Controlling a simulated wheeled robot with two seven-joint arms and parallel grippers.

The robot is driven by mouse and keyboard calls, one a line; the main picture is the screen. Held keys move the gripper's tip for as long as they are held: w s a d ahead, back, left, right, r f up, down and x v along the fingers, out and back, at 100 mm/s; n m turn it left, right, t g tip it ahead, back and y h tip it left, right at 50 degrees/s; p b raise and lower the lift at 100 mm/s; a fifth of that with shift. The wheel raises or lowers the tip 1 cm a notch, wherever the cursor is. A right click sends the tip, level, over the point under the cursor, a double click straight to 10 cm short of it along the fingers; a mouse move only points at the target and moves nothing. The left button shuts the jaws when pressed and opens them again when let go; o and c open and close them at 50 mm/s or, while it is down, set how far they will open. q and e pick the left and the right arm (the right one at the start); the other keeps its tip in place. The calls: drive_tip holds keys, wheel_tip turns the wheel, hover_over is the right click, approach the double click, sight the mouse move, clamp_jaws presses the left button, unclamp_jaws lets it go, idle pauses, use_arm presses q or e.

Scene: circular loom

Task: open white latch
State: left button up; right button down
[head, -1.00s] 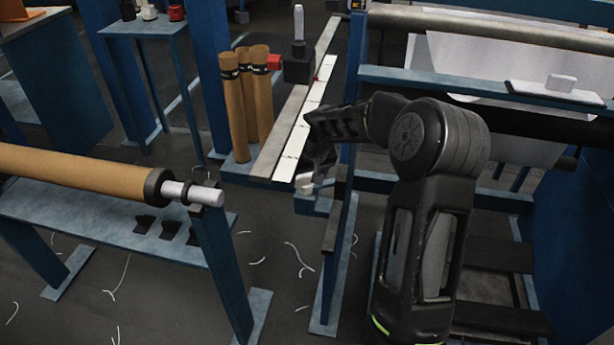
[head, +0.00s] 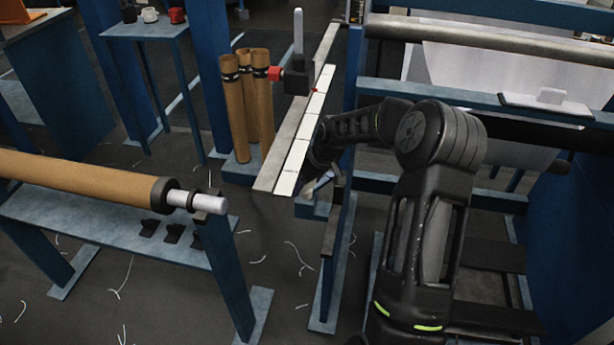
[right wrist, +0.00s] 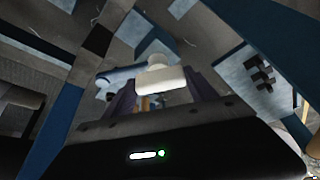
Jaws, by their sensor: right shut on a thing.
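The white latch (right wrist: 155,78) shows in the right wrist view as a pale block between the two dark fingers of my right gripper (right wrist: 165,98). My right gripper is shut on it. In the head view my right gripper (head: 312,181) reaches down beside the blue post, just right of the near end of the white-marked rail. There the latch is mostly hidden by the gripper, and only a pale slanted sliver shows. How far the latch is turned cannot be told. My left gripper is not in view.
A long rail with white plates (head: 300,145) runs beside the gripper, carrying a black block (head: 297,83). Brown rolls (head: 262,105) stand left of it. A large brown roll (head: 80,172) lies on a blue stand at left. Blue frame posts (head: 354,90) stand close to my right arm.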

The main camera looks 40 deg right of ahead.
drive_tip(key=n, duration=0.1)
drive_tip(key=n+y, duration=0.1)
drive_tip(key=n, duration=0.1)
drive_tip(key=shift+w+d+n, duration=0.1)
drive_tip(key=shift+d+n, duration=0.05)
drive_tip(key=shift+n, duration=0.15)
drive_tip(key=shift+n+g+y, duration=0.5)
drive_tip(key=shift+n+y, duration=0.2)
drive_tip(key=shift+n, duration=1)
drive_tip(key=shift+c, duration=1.4)
unclamp_jaws()
drive_tip(key=shift+d+r, duration=0.1)
drive_tip(key=v, duration=0.7)
drive_tip(key=shift+r, duration=0.25)
